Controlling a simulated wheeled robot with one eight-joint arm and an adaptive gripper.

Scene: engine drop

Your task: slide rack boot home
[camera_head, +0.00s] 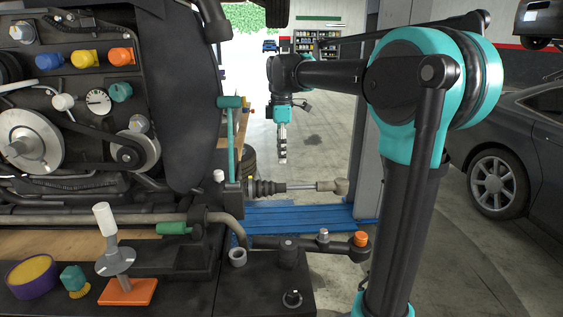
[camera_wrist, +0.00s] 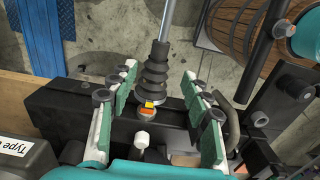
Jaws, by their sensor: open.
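The black ribbed rack boot (camera_head: 265,188) sits around the silver rod (camera_head: 300,186) at the end of the black rack housing (camera_head: 232,197). In the wrist view the boot (camera_wrist: 155,76) lies between my open fingers in the picture, its wide end towards the housing (camera_wrist: 90,122). A yellow and red mark (camera_wrist: 147,106) shows by that end. My gripper (camera_head: 282,160) points down above the boot in the head view, apart from it. In the wrist view my gripper (camera_wrist: 158,75) has two green-padded fingers spread and empty. Whether the wide end is fully seated cannot be told.
A green-handled tool (camera_head: 230,130) stands upright left of my gripper. A lower arm with an orange cap (camera_head: 360,239) runs below the rod. A blue lift platform (camera_head: 290,218) lies beneath. A wooden barrel (camera_wrist: 235,28) shows at right in the wrist view.

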